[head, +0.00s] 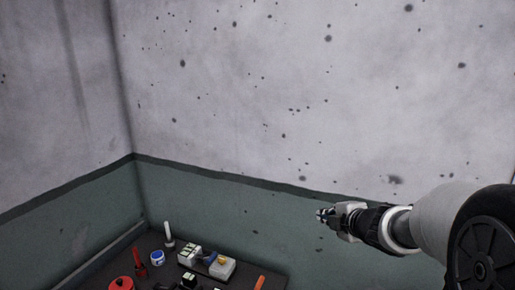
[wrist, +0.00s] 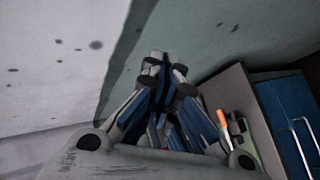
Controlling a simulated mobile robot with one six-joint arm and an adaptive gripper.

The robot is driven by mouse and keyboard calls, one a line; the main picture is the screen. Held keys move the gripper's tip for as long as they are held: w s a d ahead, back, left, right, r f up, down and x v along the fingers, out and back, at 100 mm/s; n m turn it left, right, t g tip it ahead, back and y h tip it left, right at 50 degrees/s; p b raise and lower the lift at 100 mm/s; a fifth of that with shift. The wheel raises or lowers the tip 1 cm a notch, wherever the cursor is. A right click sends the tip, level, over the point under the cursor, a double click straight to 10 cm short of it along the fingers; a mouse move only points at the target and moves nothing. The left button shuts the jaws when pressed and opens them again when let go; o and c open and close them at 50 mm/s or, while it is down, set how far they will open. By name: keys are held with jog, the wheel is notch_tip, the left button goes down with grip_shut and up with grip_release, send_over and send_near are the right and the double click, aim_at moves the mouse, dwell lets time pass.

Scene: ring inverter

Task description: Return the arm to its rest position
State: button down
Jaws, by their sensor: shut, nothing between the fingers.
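My gripper (head: 320,214) is at the right of the head view, at the end of my arm, which reaches in from the right edge. It points left and is raised in the air in front of the wall, above and to the right of the table. In the wrist view its fingers (wrist: 165,62) come together at the tips. It is shut with nothing held. Much of my arm is outside the head view.
A dark table (head: 255,270) at the lower left holds a red round object (head: 121,284), a blue-and-white roll (head: 157,258), a grey box (head: 222,269) and other small items. The wrist view shows a blue cabinet (wrist: 280,105) with a metal handle. Walls stand behind; air around the gripper looks clear.

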jog(key=s+d+r+m+g+h, duration=0.1)
jog(key=s+d+r+m+h, duration=0.15)
jog(key=s+m, duration=0.5)
jog(key=s+d+r+m+g+h, duration=0.1)
jog(key=s+r+m+g+h, duration=0.3)
jog(key=s, duration=0.6)
jog(key=s+a+f+m+g+y, duration=0.1)
jog(key=s+a+f+m, duration=0.3)
jog(key=s, duration=0.6)
jog(key=s+a+f+m+g+y, duration=0.1)
jog(key=s+a+f+m+y, duration=0.2)
jog(key=s, duration=0.7)
jog(key=shift+s+a+f+m+b, duration=0.2)
jog(key=shift+a+f+m+b, duration=0.25)
jog(key=shift+a+f+m, duration=0.45)
jog(key=shift+a+r, duration=0.1)
jog(key=shift+r, duration=0.1)
